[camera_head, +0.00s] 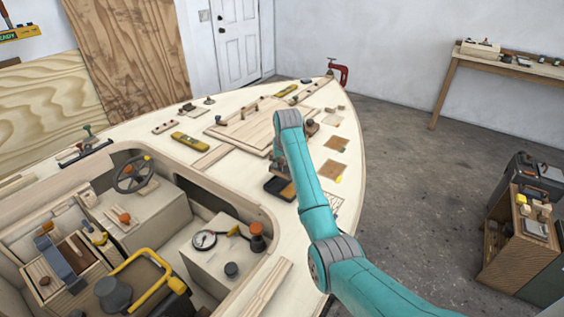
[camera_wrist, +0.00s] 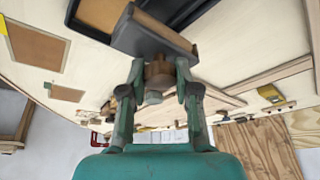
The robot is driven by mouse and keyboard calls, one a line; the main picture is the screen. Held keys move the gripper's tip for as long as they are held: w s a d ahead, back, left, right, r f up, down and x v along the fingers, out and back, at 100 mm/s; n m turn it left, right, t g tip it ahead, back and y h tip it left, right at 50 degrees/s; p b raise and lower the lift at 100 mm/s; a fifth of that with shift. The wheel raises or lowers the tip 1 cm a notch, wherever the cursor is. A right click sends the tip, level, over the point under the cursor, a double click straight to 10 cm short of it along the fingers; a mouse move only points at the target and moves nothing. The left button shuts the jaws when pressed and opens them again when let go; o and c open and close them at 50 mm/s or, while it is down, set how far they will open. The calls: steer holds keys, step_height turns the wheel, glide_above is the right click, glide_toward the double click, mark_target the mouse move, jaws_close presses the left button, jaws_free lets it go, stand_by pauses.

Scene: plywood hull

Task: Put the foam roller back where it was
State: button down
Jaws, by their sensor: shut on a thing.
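My gripper (camera_wrist: 158,78) is shut on a round brown knob-like part in the wrist view. A wide grey-brown block (camera_wrist: 150,38) is joined to or directly behind that part. I cannot tell for sure whether this held thing is the foam roller. Just beyond it is a black-rimmed tray (camera_wrist: 84,30) with a tan inside; contact between them cannot be told. No other clear foam roller shows.
The pale plywood deck (camera_head: 344,110) carries brown square patches (camera_head: 335,171), a yellow tool (camera_head: 190,141) and a red clamp (camera_head: 338,73) at the bow. The open cockpit lies left, with a gauge (camera_head: 204,240) and a yellow-handled item (camera_head: 145,281). A cart (camera_head: 515,240) stands right; floor between is clear.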

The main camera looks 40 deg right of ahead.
steer(key=shift+f, duration=0.45)
steer(key=c, duration=0.8)
jaws_free()
steer(key=shift+c, duration=0.2)
steer(key=shift+r, duration=0.1)
steer(key=shift+r, duration=0.2)
steer(key=v, duration=1.2)
steer(key=shift+r, duration=0.2)
